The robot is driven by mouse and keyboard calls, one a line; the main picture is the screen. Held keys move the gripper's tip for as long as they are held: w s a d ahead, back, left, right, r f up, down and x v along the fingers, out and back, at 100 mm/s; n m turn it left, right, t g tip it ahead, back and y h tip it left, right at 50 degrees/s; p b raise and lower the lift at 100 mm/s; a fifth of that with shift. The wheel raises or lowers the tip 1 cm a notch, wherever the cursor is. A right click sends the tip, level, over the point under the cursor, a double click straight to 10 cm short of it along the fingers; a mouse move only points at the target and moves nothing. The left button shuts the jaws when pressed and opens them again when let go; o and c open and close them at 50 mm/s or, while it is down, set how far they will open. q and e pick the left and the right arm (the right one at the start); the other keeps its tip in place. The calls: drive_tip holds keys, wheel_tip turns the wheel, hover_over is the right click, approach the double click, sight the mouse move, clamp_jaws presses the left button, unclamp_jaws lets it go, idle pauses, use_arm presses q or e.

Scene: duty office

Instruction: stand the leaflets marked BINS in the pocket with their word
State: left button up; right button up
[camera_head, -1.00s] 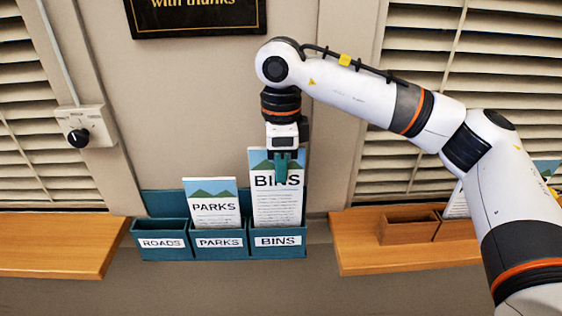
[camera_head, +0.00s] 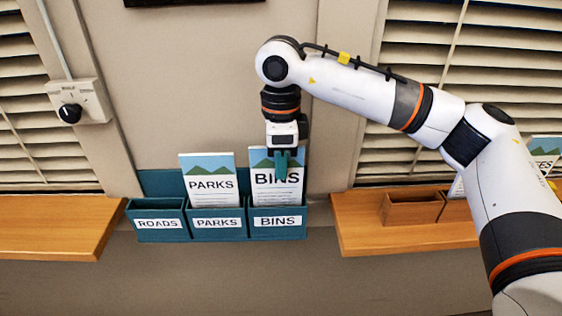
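A white leaflet marked BINS (camera_head: 265,192), with a blue and green top, is upright at the pocket labelled BINS (camera_head: 258,232), the right one of three teal pockets on the wall. Its lower edge is hidden behind the pocket's front. My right gripper (camera_head: 282,168) points down from above, its teal fingers shut on the leaflet's upper part. The fingers cover part of the word. A leaflet marked PARKS (camera_head: 210,187) stands in the middle pocket labelled PARKS (camera_head: 203,234). The pocket labelled ROADS (camera_head: 143,234) on the left looks empty. My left gripper is not in view.
A wooden shelf (camera_head: 60,236) lies to the left, another (camera_head: 372,236) to the right. The right shelf bears wooden holders (camera_head: 412,208) and a partly hidden leaflet (camera_head: 545,148), its word cut off. A wall switch (camera_head: 82,103) and blinds flank the pockets.

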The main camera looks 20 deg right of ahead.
drive_tip(key=o, duration=0.4)
